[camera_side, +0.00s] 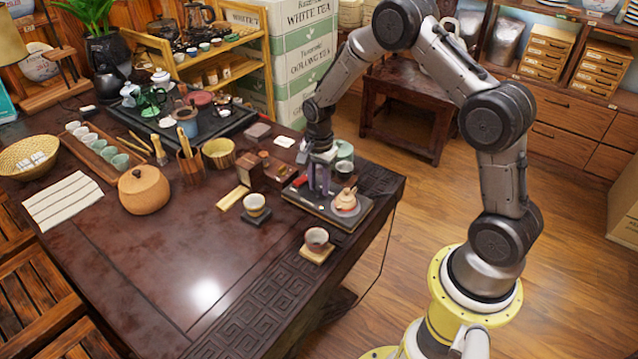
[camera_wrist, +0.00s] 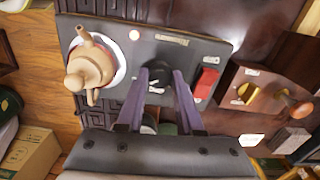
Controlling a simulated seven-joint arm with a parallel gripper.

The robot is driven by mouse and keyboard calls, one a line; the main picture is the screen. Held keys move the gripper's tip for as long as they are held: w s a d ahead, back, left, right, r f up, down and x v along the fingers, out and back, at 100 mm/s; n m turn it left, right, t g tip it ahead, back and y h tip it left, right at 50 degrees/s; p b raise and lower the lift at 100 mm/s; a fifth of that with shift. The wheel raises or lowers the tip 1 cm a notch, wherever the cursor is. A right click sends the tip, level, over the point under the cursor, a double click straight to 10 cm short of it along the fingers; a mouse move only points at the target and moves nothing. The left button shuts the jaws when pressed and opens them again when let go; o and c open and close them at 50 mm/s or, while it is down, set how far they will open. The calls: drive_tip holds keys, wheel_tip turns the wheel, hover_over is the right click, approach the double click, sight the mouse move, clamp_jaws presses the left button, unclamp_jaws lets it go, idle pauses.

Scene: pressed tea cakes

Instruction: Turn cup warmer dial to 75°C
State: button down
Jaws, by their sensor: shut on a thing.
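The cup warmer is a dark flat slab (camera_side: 322,210) near the table's right edge in the side view; its grey top (camera_wrist: 190,57) fills the upper middle of the wrist view. A clay teapot (camera_side: 346,197) sits on its round plate, also seen at left in the wrist view (camera_wrist: 90,66). The small dark dial (camera_wrist: 157,76) has a pale mark. My gripper (camera_side: 319,188) points down with its purple fingers (camera_wrist: 161,74) on either side of the dial, shut on it. The fingers partly hide the dial, and I cannot read its setting.
A red switch (camera_wrist: 206,82) is close to the right finger in the wrist view. A wooden box with a brass knob (camera_wrist: 262,98) stands beyond it. The table's front left is clear.

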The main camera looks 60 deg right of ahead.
sight(318, 187)
drive_tip(key=shift+r, duration=0.1)
idle(0.4)
drive_tip(key=c, duration=0.5)
unclamp_jaws()
drive_tip(key=shift+c, duration=0.2)
wheel_tip(318, 187, up, 14)
drive_tip(key=shift+a, duration=0.1)
